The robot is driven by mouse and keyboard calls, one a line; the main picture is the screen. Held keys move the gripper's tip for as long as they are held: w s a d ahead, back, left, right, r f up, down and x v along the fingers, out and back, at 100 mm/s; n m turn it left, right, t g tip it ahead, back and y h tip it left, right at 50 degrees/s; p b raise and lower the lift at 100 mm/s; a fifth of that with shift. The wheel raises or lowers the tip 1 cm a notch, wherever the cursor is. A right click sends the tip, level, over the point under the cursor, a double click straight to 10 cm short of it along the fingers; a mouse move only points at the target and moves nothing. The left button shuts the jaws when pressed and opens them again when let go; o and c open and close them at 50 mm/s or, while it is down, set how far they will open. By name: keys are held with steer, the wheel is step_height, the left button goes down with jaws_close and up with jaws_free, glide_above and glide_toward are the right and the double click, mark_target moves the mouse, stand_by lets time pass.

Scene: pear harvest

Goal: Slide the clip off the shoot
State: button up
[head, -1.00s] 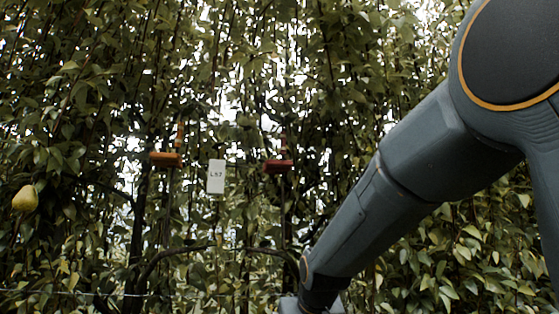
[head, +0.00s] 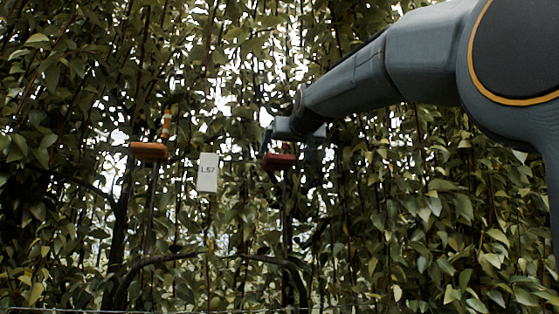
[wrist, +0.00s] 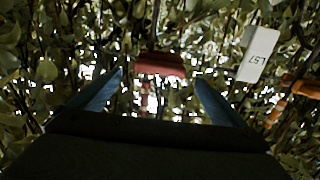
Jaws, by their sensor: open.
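A red clip (head: 279,161) sits on a thin upright shoot in the foliage. An orange clip (head: 149,151) sits to its left with an orange striped piece standing above it. My gripper (head: 268,136) is at the red clip's upper edge in the head view, and partly covers what is above it. In the wrist view the blue fingers (wrist: 159,77) are spread apart and empty. The red clip (wrist: 161,65) shows between and just beyond the fingertips, with a red and white striped piece below it. The orange clip (wrist: 300,88) is at the right edge. Contact with the red clip cannot be told.
A white tag (head: 207,173) reading L57 hangs between the two clips; it appears upside down in the wrist view (wrist: 257,54). Dense leaves and hanging stems surround everything. A dark branch (head: 165,258) and a wire run below.

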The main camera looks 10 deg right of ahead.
mark_target(282, 155)
steer(key=w+p, duration=0.3)
steer(key=w, duration=0.2)
steer(key=shift+w, duration=0.4)
steer(key=shift+w+f+p, duration=0.1)
steer(key=shift+w+p, duration=0.3)
steer(key=shift+w, duration=0.35)
